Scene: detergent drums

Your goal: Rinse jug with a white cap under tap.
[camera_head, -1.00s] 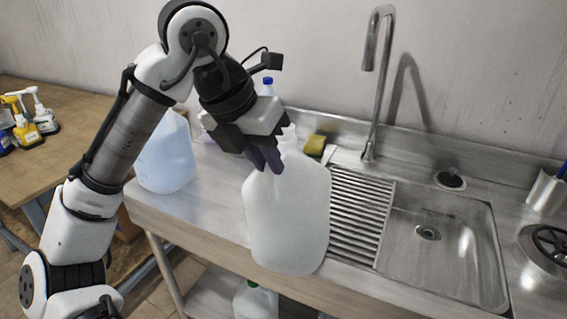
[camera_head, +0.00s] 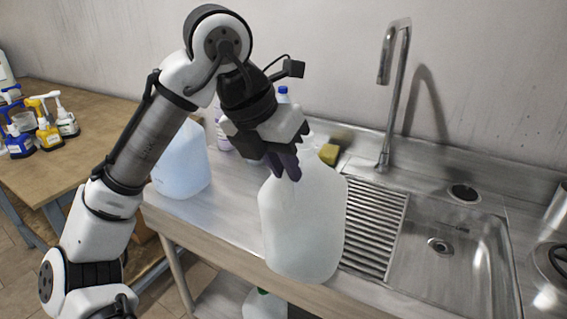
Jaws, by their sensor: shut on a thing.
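A large translucent white jug (camera_head: 303,225) hangs upright from my gripper (camera_head: 287,165) in front of the steel counter. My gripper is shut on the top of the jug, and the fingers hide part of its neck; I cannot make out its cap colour. The jug is left of the sink, overlapping the ridged drainboard (camera_head: 374,228) in the picture. The tall curved tap (camera_head: 395,85) stands behind the sink basin (camera_head: 455,262), to the right of the jug. No water shows from the spout.
A second jug with bluish contents (camera_head: 182,165) stands on the counter behind my arm. A yellow sponge (camera_head: 329,154) lies near the wall. Several spray bottles (camera_head: 48,130) stand on the wooden table at left. Another jug (camera_head: 264,304) is below the counter. The basin is empty.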

